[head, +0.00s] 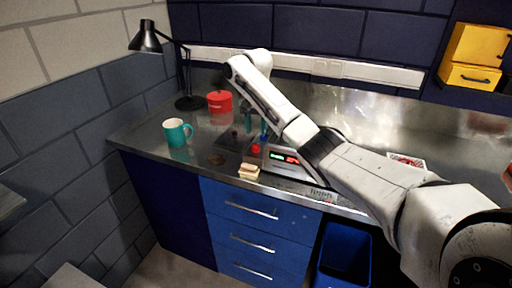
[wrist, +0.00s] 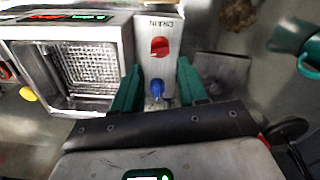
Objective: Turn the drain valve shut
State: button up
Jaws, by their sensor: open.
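The drain valve is on a pale panel (wrist: 168,22) marked with upside-down DRAIN lettering, beside a metal basin unit. The panel carries a red round part (wrist: 159,47) and a blue handle-like part (wrist: 157,88); I cannot tell which of them turns. In the head view the red part (head: 256,149) and the blue part (head: 263,137) show small at the unit's left end. My gripper (wrist: 160,68) is open, its teal fingers on either side of the panel, with the blue part between them. Whether a finger touches it is unclear.
The metal basin unit (head: 285,157) with lit displays stands right of the valve. On the bench are a teal mug (head: 177,132), a red tin (head: 219,102), a black lamp (head: 188,102) and a pale block (head: 249,171). The front left bench top is mostly clear.

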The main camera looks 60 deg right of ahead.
aim_at(256, 144)
notch_tip(256, 144, down, 7)
jog(key=shift+r+p, duration=0.1)
jog(key=shift+p, duration=0.25)
jog(key=shift+c, duration=0.2)
jog(key=c, duration=0.7)
